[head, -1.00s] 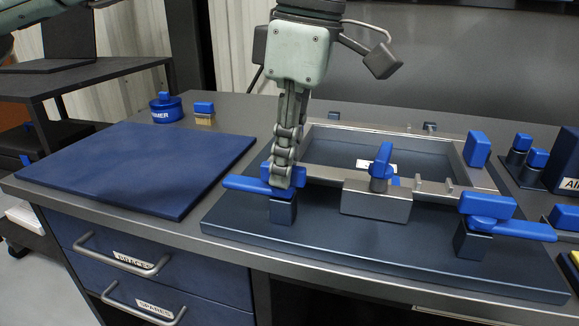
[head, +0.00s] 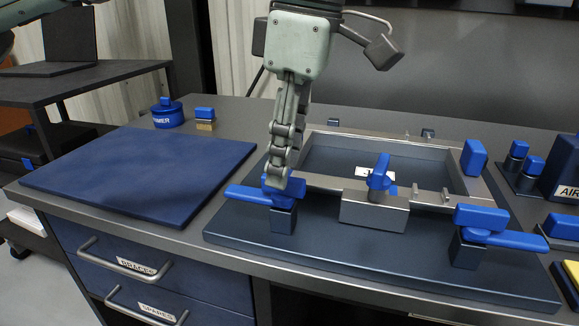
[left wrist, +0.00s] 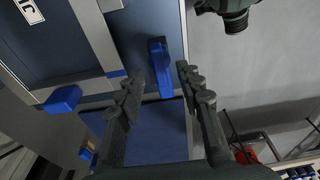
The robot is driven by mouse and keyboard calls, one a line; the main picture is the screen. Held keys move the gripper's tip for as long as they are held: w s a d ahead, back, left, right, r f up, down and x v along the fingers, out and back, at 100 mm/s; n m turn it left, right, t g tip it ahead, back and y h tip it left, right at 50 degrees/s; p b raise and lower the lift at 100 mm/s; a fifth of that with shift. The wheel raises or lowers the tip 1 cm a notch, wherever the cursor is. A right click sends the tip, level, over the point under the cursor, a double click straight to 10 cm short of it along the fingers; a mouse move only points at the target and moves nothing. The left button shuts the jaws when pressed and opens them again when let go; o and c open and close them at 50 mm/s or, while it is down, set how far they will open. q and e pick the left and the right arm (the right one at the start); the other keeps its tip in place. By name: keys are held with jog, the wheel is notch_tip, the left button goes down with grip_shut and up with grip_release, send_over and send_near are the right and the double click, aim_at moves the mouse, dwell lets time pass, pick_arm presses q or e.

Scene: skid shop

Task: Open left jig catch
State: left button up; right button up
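The jig is a dark plate (head: 340,258) with a grey metal frame (head: 310,180) on it. Its left catch (head: 250,194) is a blue lever on a dark block at the plate's left front. The lever points left. My left gripper (head: 277,182) hangs down over the lever's inner end, and its fingers overlap in the head view. In the left wrist view the gripper (left wrist: 160,72) has its fingers apart, with a blue lever (left wrist: 160,66) showing between the tips and a gap on each side. Contact cannot be told. My right gripper is not in view.
The right catch (head: 482,232) stands at the plate's right front. A central clamp with an upright blue handle (head: 379,172) stands on a grey block (head: 373,212). A blue mat (head: 140,172) lies clear at left. A blue tin (head: 168,114) stands behind it. Drawers (head: 160,265) are below.

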pick_arm(q)
notch_tip(320, 180, up, 6)
jog(key=p, duration=0.3)
jog(key=shift+f+p, duration=0.15)
jog(key=shift+p, duration=0.2)
jog(key=shift+f, duration=0.15)
